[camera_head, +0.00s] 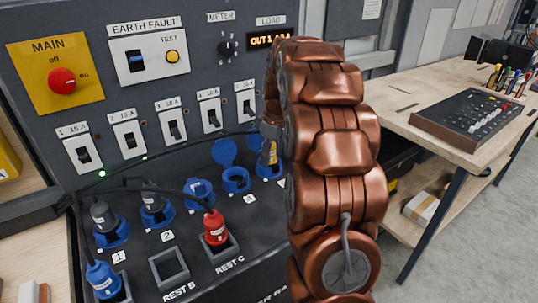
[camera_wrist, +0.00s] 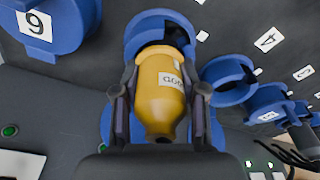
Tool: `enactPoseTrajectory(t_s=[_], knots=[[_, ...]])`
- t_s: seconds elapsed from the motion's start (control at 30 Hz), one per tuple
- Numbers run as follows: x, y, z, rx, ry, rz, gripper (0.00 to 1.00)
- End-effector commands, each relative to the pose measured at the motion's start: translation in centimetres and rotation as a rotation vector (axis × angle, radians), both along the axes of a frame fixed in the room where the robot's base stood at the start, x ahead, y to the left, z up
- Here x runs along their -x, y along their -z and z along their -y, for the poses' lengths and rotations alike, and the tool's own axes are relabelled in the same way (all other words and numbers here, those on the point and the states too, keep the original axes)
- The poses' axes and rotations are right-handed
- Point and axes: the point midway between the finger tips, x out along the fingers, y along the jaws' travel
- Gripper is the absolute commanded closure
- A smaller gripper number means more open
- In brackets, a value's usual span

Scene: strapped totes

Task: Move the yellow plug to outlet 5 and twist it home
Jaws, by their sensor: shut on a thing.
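The yellow plug (camera_wrist: 160,105), with a white label, is held between the two fingers of my gripper (camera_wrist: 161,80), which is shut on it. Its front end is at or in the mouth of a blue outlet (camera_wrist: 160,20) between the one labelled 6 and the one by label 4, so this looks like outlet 5. How deep it sits and its twist cannot be told. In the head view the yellow plug (camera_head: 270,152) shows as a sliver at the blue outlet (camera_head: 266,170), mostly hidden by my arm.
An empty outlet (camera_head: 235,181) with its lid up is beside it. Grey plugs (camera_head: 103,215) with cables stand in outlets 1 and 2. A red plug (camera_head: 215,228) sits in Rest C, a blue plug (camera_head: 102,280) at front left. Rest B (camera_head: 169,268) is empty. Black cables cross the panel.

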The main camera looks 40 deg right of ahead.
Motion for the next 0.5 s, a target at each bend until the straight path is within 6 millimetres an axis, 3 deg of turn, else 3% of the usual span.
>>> enactPoseTrajectory(t_s=[0.3,0.5], knots=[[-0.01,-0.03,0.02,0.001,0.020,0.000,0.99],[-0.05,-0.06,0.01,0.002,0.165,0.003,0.99]])
